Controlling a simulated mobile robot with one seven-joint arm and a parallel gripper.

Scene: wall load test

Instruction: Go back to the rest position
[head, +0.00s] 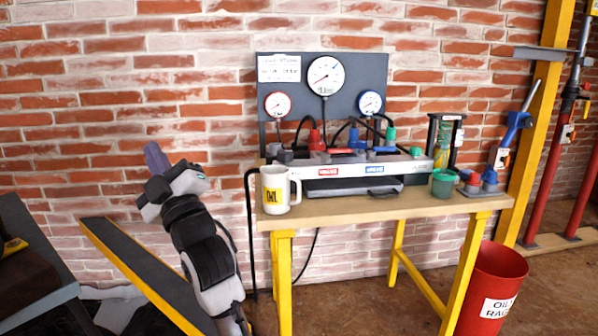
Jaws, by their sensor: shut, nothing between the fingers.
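My gripper (156,160) is at the left, at the top of my raised white and black arm, in front of the brick wall. It is shut and holds nothing. It is left of the workbench (350,211), apart from the mug and the test rig on it. The white mug (275,190) with a yellow label stands at the bench's left front corner. The grey test rig (350,176) with red and blue labels stands behind and right of it. My fingertips show only small and partly turned away.
A gauge panel (300,75) stands behind the rig. A green cup (443,183) and blue tool parts (489,180) are at the bench's right. A red bin (495,275) stands on the floor at right. A yellow-edged ramp (130,262) and dark table (30,270) are at left.

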